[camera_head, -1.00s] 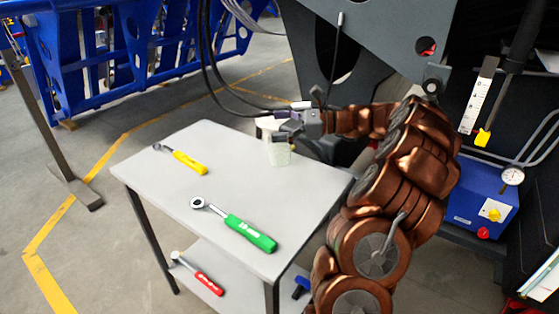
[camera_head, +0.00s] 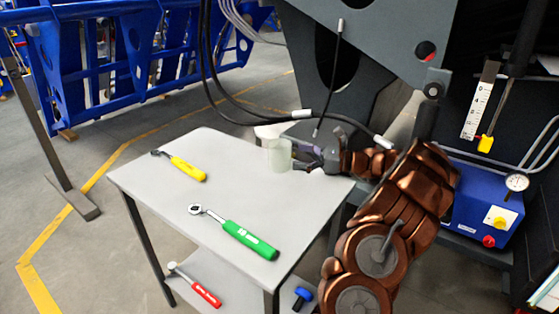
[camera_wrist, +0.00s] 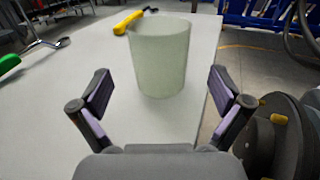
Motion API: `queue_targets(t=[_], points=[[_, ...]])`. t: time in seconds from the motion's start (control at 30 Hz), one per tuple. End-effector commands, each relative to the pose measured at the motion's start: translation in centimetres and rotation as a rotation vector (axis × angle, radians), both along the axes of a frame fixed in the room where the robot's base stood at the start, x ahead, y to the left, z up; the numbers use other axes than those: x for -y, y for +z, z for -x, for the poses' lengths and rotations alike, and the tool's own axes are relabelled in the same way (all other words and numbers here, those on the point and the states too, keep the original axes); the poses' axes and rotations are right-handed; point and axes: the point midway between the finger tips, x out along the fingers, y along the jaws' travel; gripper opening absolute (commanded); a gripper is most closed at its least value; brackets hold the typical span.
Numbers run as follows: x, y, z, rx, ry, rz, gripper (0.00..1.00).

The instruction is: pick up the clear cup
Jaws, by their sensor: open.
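The clear cup (camera_head: 280,156) stands upright on the white table (camera_head: 190,215), near its back right edge. It looks pale greenish and see-through. In the wrist view the cup (camera_wrist: 161,60) is straight ahead of my gripper (camera_wrist: 163,92), roughly centred between the two fingers. My gripper (camera_head: 298,157) is open and empty, low over the table to the right of the cup. In the wrist view the cup stands just beyond the fingertips, with a gap on each side.
A yellow-handled tool (camera_head: 187,169) and a green-handled ratchet (camera_head: 248,239) lie on the tabletop, clear of the cup. A red-handled tool (camera_head: 205,292) lies on the lower shelf. Black cables (camera_head: 235,115) hang behind the table. The grey chassis (camera_head: 370,50) rises behind my arm.

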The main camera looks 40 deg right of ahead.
Motion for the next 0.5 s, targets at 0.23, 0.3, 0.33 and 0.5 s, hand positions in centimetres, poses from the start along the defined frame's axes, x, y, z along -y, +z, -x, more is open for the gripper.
queue_targets(t=[0.23, 0.3, 0.33, 0.5], points=[[-0.9, 0.0, -1.0, 0.000, 0.000, -0.001, 1.00], [-1.2, 0.0, -1.3, 0.000, 0.001, -0.001, 1.00], [-1.4, 0.0, -1.5, 0.000, 0.002, -0.001, 1.00], [-2.9, -0.1, -3.0, -0.001, 0.005, -0.002, 1.00]])
